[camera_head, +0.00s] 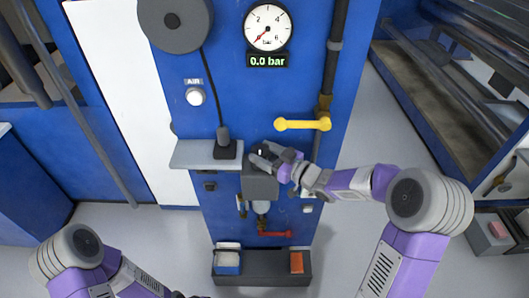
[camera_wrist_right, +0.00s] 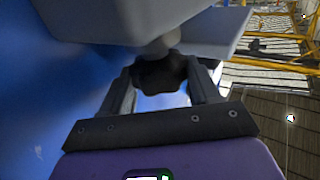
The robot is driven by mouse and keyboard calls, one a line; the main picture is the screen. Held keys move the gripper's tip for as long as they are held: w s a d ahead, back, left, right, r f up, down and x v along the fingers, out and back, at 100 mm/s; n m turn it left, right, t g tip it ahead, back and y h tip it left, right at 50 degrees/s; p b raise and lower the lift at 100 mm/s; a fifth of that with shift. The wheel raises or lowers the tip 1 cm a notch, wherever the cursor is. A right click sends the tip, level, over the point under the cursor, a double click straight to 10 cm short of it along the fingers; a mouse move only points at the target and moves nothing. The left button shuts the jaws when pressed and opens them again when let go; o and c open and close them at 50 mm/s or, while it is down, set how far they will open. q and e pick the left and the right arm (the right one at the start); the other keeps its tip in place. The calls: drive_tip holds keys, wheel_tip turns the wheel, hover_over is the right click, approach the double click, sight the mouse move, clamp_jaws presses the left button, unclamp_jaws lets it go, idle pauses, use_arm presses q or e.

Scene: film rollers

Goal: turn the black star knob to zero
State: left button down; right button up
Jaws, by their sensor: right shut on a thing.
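The black star knob (camera_head: 261,151) is on the front of the blue panel, above a grey block. My right gripper (camera_head: 272,157) reaches it from the right and is shut on it. In the right wrist view the dark lobed knob (camera_wrist_right: 160,74) sits between the two fingers of the gripper (camera_wrist_right: 162,88). The round pressure gauge (camera_head: 267,28) has its red needle at the lower left, and the display (camera_head: 267,60) below it reads 0.0 bar.
A yellow lever handle (camera_head: 300,124) sits on the pipe above my right gripper. A grey shelf (camera_head: 195,155) is left of the knob, with a dark handset-like thing (camera_head: 224,145) on it. A red valve handle (camera_head: 275,233) and a dark tray (camera_head: 262,278) are below.

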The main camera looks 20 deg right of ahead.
drive_tip(key=o, duration=0.8)
drive_tip(key=p+v, duration=0.1)
drive_tip(key=v, duration=0.6)
drive_tip(key=shift+s+d+p, duration=0.15)
drive_tip(key=shift+s+p, duration=0.1)
drive_tip(key=shift+p, duration=0.1)
